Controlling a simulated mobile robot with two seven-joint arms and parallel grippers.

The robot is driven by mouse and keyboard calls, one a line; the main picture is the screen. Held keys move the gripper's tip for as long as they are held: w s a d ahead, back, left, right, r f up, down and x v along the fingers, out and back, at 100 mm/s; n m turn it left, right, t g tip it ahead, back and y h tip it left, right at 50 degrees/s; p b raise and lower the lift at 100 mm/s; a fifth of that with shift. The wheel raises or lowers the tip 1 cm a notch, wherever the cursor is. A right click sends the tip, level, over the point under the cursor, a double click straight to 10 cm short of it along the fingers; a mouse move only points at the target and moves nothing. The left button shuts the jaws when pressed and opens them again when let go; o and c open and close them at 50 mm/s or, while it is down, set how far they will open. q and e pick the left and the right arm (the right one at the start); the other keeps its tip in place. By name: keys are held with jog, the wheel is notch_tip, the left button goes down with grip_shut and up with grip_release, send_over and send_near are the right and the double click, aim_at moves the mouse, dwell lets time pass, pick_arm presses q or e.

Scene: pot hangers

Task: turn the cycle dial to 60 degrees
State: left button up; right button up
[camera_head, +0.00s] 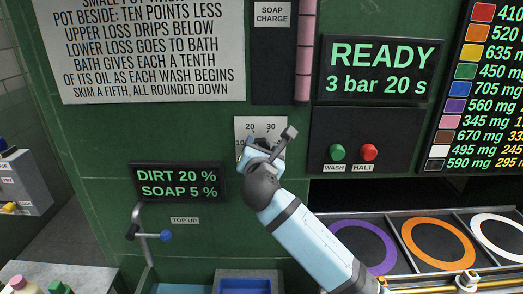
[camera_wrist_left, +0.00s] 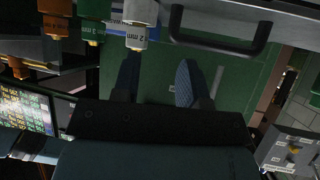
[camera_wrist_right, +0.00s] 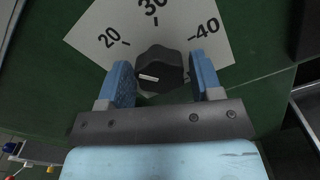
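The cycle dial is a black knob (camera_wrist_right: 156,62) on a white scale plate (camera_wrist_right: 210,22) marked 20, 30 and 40 in the right wrist view. Its white pointer line points left, below the 20 mark. My right gripper (camera_head: 255,150) is at the plate (camera_head: 245,124) in the head view and hides the knob there. In the right wrist view its blue fingers stand open on either side of the knob, with a small gap at the right. My left gripper (camera_wrist_left: 157,82) is open and empty, seen only in its own wrist view.
A sign reads READY, 3 bar 20 s (camera_head: 380,68). Below it are a green WASH button (camera_head: 337,152) and a red HALT button (camera_head: 369,152). A DIRT/SOAP display (camera_head: 178,181) is left of my right arm. Nozzles (camera_wrist_left: 137,37) and a black handle (camera_wrist_left: 222,45) are near my left gripper.

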jog(key=shift+o, duration=1.1)
jog(key=shift+s+p, duration=1.4)
jog(key=shift+s, duration=1.15)
